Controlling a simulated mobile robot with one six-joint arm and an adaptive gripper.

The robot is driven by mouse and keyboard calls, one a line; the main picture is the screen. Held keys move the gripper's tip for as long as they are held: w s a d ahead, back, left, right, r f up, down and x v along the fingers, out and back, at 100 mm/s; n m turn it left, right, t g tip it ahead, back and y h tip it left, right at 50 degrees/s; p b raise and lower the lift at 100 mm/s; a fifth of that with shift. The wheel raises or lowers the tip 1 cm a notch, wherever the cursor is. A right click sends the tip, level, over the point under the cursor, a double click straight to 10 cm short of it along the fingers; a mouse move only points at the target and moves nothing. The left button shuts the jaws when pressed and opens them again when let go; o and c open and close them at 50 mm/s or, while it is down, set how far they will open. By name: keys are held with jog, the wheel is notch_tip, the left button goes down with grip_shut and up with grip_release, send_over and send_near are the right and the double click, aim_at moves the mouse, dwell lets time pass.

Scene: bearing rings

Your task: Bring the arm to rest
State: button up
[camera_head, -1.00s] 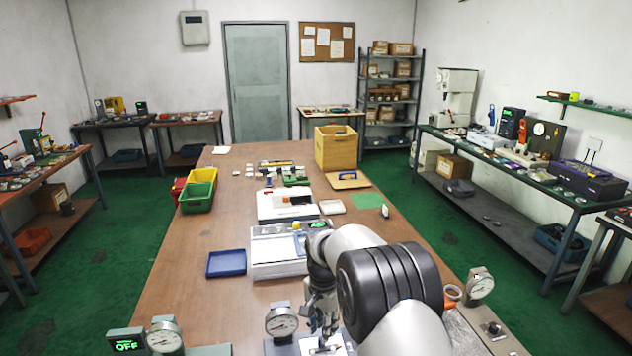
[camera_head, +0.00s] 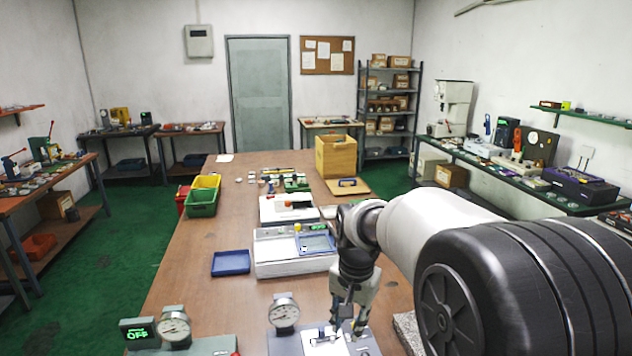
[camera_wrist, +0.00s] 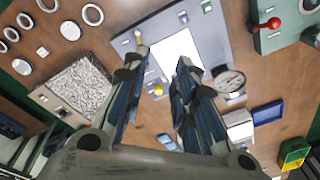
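My gripper (camera_head: 347,318) hangs pointing down above the grey gauge fixture (camera_head: 283,343) at the near end of the long wooden table. In the wrist view my gripper (camera_wrist: 162,58) has its two fingers apart, with nothing between them. A white plate (camera_wrist: 178,57) on the fixture shows past the fingertips. The gap between fingertips and plate is hard to judge. My arm fills the lower right of the head view and hides that part of the table.
A dial gauge (camera_head: 284,312) stands left of my gripper. A white machine (camera_head: 285,262), a blue tray (camera_head: 231,263) and a green box with a dial (camera_head: 174,326) are nearby. Several rings (camera_wrist: 92,14) and a speckled block (camera_wrist: 90,88) lie left in the wrist view.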

jog(key=s+d+r+n+t+b, duration=0.1)
jog(key=s+d+r+n, duration=0.2)
jog(key=s, duration=0.7)
jog(key=s+d+r+n+t+b, duration=0.1)
jog(key=s+d+r, duration=0.3)
jog(key=s, duration=0.7)
jog(key=s+f+n+t, duration=0.1)
jog(key=s+f, duration=0.1)
jog(key=s, duration=0.6)
jog(key=shift+s+d+f+n, duration=0.15)
jog(key=shift+f+n, duration=0.1)
jog(key=shift+n, duration=0.15)
jog(key=shift+o, duration=0.4)
